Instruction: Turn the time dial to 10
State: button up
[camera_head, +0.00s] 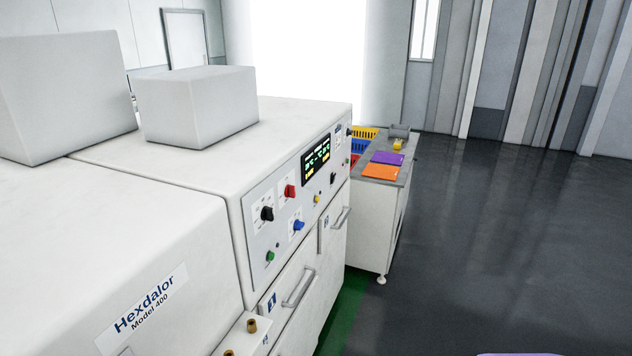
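A white machine labelled Hexdalor Model 400 stands at the left, with a light grey control panel (262,238) on its front. The panel carries a black dial (267,214), a red dial (290,191) and a blue dial (298,225), each with small markings around it. A green knob (270,256) and a yellow knob (317,199) sit lower on the panel. A dark display (316,160) with green and yellow digits is above right. The dial labels are too small to read, so I cannot tell which is the time dial or its setting. My gripper is not in view.
Drawer handles (299,288) stick out below the panel. A side table (384,208) beyond the machine holds purple and orange sheets and coloured baskets. Two brass fittings (251,326) rise at the bottom. The dark floor (490,240) at right is clear.

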aim_at(298, 224)
jog(key=i+l+u, duration=0.1)
jog(key=i+l, duration=0.3)
jog(key=i, duration=0.2)
jog(key=i+l, duration=0.5)
jog(key=i+j+u, duration=0.05)
jog(key=i, duration=0.05)
